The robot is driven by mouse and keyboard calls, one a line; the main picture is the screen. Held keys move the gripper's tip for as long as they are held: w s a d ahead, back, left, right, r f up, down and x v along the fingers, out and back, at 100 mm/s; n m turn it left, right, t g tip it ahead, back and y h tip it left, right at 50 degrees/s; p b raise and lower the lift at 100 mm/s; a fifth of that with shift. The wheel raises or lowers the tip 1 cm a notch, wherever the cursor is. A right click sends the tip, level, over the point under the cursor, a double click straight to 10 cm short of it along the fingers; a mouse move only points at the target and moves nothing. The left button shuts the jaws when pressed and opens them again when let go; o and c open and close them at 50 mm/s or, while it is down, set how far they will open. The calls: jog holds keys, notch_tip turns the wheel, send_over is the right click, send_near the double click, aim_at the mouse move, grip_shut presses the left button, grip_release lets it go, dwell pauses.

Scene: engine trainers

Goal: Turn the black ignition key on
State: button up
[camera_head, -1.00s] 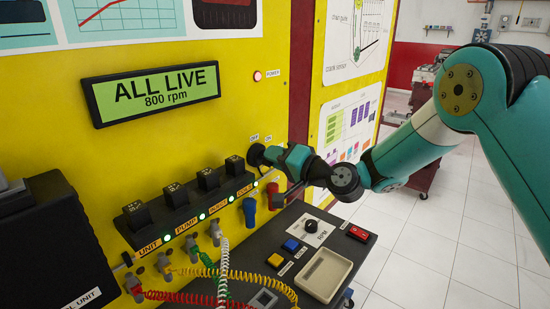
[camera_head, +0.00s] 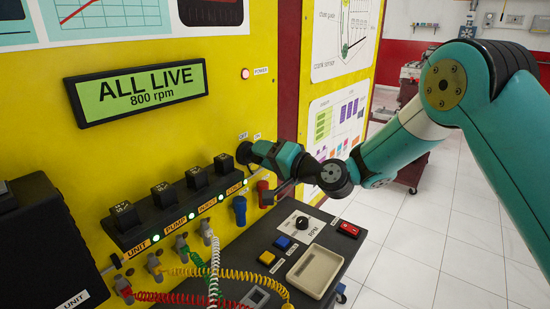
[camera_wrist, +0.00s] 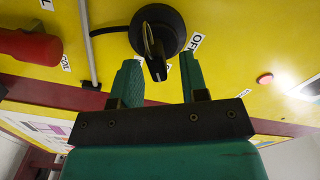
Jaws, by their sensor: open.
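The black ignition key (camera_wrist: 155,52) stands out from a round black switch (camera_wrist: 172,20) on the yellow panel. In the wrist view its grip points down the picture, between an OFF label (camera_wrist: 195,42) and a partly hidden second label. My gripper (camera_wrist: 158,62) is open, with one green finger on each side of the key's lower end. Gaps show between key and fingers. In the head view the switch (camera_head: 243,153) is at the panel's lower right, and my gripper (camera_head: 256,155) is up against it, hiding the key.
A display (camera_head: 137,92) reads ALL LIVE, 800 rpm. The power lamp (camera_head: 245,73) glows red. A row of black modules (camera_head: 163,193) with green lights sits left of my gripper. Blue (camera_head: 239,209) and red (camera_head: 265,193) plugs are just below it. A black console (camera_head: 300,240) lies lower.

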jog(key=b+v, duration=0.7)
jog(key=v, duration=1)
jog(key=shift+b, duration=0.35)
jog(key=shift+s+d, duration=0.1)
jog(key=shift+s, duration=0.05)
jog(key=s+a+f+n+g+h, duration=0.1)
jog(key=s+a+n+g+h, duration=0.2)
jog(key=s, duration=0.4)
jog(key=s+a+f+n+g, duration=0.1)
jog(key=s+a+n+g, duration=0.1)
jog(key=s+n+g, duration=0.4)
jog(key=s+d+f+g+h, duration=0.2)
jog(key=s+d+h, duration=0.5)
jog(key=s, duration=0.6)
jog(key=shift+d+f, duration=0.3)
jog(key=shift+d, duration=0.1)
jog(key=shift+s, duration=0.1)
